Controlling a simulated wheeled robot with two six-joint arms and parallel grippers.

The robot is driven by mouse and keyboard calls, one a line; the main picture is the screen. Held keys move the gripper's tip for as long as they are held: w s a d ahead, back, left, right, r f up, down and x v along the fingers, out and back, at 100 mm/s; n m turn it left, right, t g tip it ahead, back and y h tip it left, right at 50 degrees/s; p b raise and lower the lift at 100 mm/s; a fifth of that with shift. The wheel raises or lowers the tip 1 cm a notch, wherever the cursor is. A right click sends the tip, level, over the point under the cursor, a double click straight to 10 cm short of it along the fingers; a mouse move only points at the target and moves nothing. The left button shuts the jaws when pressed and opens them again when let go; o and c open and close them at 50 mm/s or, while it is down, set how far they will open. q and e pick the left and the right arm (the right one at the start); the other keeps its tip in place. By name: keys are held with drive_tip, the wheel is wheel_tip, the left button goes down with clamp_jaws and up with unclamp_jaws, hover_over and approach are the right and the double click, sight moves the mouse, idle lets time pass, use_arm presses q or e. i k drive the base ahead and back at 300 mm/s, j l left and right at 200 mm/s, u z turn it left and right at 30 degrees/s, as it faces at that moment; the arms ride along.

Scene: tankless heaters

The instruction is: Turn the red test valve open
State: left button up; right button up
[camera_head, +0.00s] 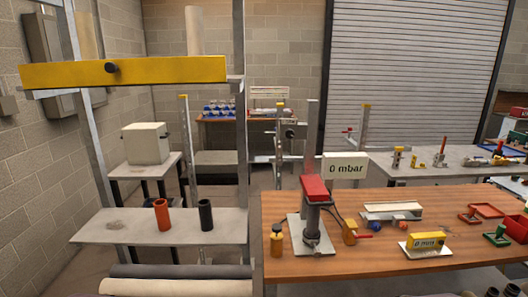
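On the brown wooden table a small yellow fitting (350,232) with a short red lever (365,236) stands just right of a grey post device (312,222). This looks like the red test valve, but it is too small to tell its position surely. The post device has a red block (314,188) on top and a pale base plate. A white sign reading "0 mbar" (345,169) stands behind it. Neither of my grippers is in view, and nothing is seen touching the valve.
A yellow cylinder (277,240) stands left of the post. A yellow gauge block reading "0 mm" (427,239) and red and green pieces lie to the right. A grey shelf (130,230) holds an orange tube (161,214) and a black tube (205,214). The table's front edge is mostly clear.

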sight(355, 236)
drive_tip(key=i+l+z, duration=0.45)
drive_tip(key=i+l, duration=0.5)
drive_tip(key=l, duration=0.15)
drive_tip(key=k+l+u, duration=0.3)
drive_tip(key=l, duration=0.15)
drive_tip(key=k+l+u, duration=0.1)
drive_tip(key=l+u, duration=0.15)
drive_tip(key=l, duration=0.15)
drive_tip(key=i, duration=0.3)
